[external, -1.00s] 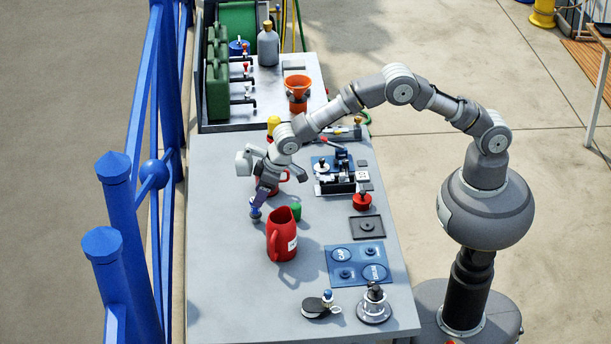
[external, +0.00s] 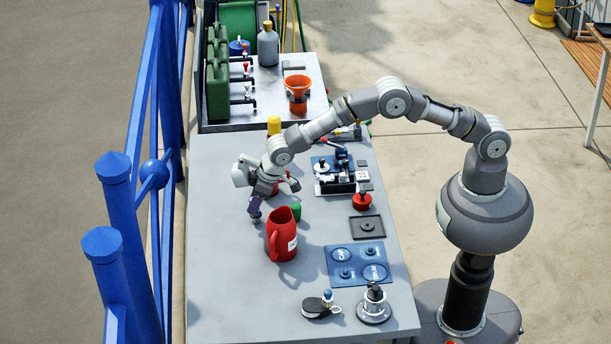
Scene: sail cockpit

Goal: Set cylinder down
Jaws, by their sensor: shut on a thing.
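My gripper (external: 257,196) points down over the left part of the grey bench, left of and behind the red jug (external: 282,236). It is shut on a small purple piece (external: 254,206), which looks like the cylinder. The piece hangs slightly tilted, its lower end very near the bench top. I cannot tell whether it touches. My fingers hide its upper part.
A green cylindrical thing (external: 295,211) stands right behind the red jug. A red object (external: 275,187) is partly hidden behind my gripper. A blue mat (external: 357,264) lies at the right. The bench (external: 220,270) is clear at the front left.

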